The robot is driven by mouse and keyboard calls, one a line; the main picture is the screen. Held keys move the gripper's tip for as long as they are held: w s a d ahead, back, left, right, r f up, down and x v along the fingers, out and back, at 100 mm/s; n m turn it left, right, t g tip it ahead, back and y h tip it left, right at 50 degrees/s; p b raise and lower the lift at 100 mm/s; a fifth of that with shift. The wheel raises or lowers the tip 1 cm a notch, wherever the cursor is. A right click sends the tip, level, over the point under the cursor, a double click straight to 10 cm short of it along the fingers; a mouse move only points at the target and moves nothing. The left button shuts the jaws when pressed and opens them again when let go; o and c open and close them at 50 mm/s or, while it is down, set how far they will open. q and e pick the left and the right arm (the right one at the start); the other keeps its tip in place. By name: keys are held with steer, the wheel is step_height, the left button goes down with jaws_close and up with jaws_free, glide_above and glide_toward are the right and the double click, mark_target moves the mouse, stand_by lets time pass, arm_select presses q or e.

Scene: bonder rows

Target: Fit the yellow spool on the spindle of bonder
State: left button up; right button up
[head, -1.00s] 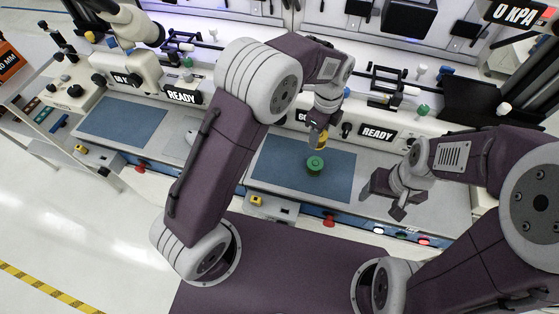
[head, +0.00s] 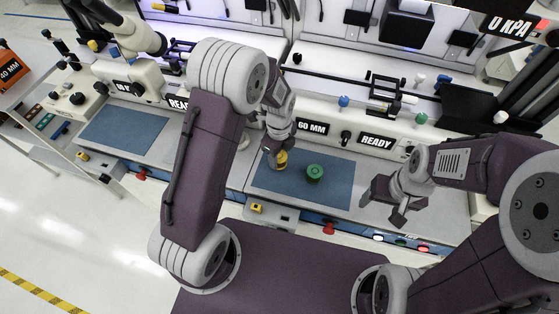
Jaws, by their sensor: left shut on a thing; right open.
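My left gripper (head: 273,156) is shut on the yellow spool (head: 281,160), which shows at the left part of the blue mat (head: 333,196). I cannot tell whether the spool touches the mat. The green spool (head: 314,173) stands upright on the mat, to the right of the yellow one and apart from it. The bonder (head: 345,133) behind the mat carries signs reading 60 MM and READY. A dark bracket with a pale rod (head: 388,106) sits on its top; I cannot clearly make out a spindle. My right gripper (head: 385,201) is open and empty, right of the mat.
A second bonder (head: 128,80) with a microscope head and its own blue mat (head: 124,127) stands to the left. Blue (head: 344,101) and green (head: 421,118) knobs stick up from the near bonder. Red, green and white buttons line the bench front.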

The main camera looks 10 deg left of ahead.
mark_target(279, 163)
arm_select(q)
step_height(279, 163, down, 3)
steer(key=shift+f+p, duration=0.15)
steer(key=shift+p, duration=0.4)
steer(key=shift+f, duration=0.3)
steer(key=o, duration=1.2)
steer(key=shift+o, duration=1)
steer(key=shift+b, duration=0.3)
